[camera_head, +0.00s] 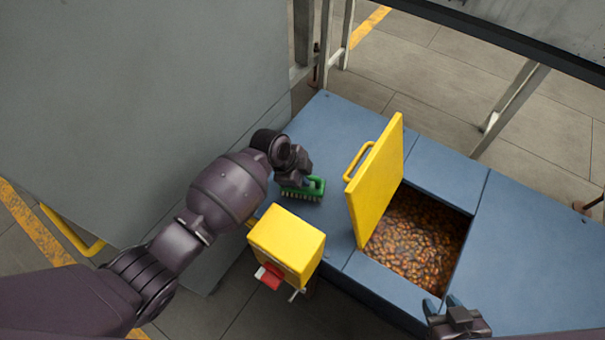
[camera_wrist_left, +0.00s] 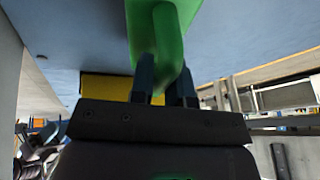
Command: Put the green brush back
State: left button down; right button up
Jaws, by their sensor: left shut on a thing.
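The green brush (camera_head: 317,187) is at the far left part of the blue worktop (camera_head: 332,120), bristles facing down. I cannot tell whether the bristles touch the surface. My left gripper (camera_head: 298,178) is shut on the brush handle and hides part of it. In the left wrist view the green handle (camera_wrist_left: 180,45) sits between the two dark fingers (camera_wrist_left: 164,78). My right gripper (camera_head: 440,304) is at the lower right, near the front edge of the worktop, with its fingers apart and empty.
A yellow lid (camera_head: 378,182) stands raised beside an opening full of amber pieces (camera_head: 415,242). A yellow box (camera_head: 287,243) with a red part stands in front of the worktop. A grey panel (camera_head: 140,90) rises at the left. The worktop's right side (camera_head: 535,250) is clear.

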pick_arm(q)
jog(key=shift+r, duration=0.15)
jog(key=c, duration=1.1)
grip_release()
jog(key=shift+f, duration=0.2)
pick_arm(e)
jog(key=shift+s+d+f, duration=0.1)
jog(key=shift+s+d, duration=0.05)
jog(key=shift+s, duration=0.1)
pick_arm(q)
jog(key=shift+r, duration=0.25)
jog(key=p+v, duration=0.3)
jog(key=v, duration=0.8)
jog(key=shift+a+r+p, duration=0.2)
jog(key=shift+r+p, duration=0.15)
jog(key=shift+p, duration=0.05)
pick_arm(e)
jog(key=r, duration=0.3)
jog(key=shift+w+a+r+t, duration=0.2)
jog(key=shift+w+r+t, duration=0.1)
jog(key=shift+w+r, duration=0.1)
pick_arm(q)
jog(key=shift+s+f, duration=0.1)
jog(key=shift+s, duration=0.05)
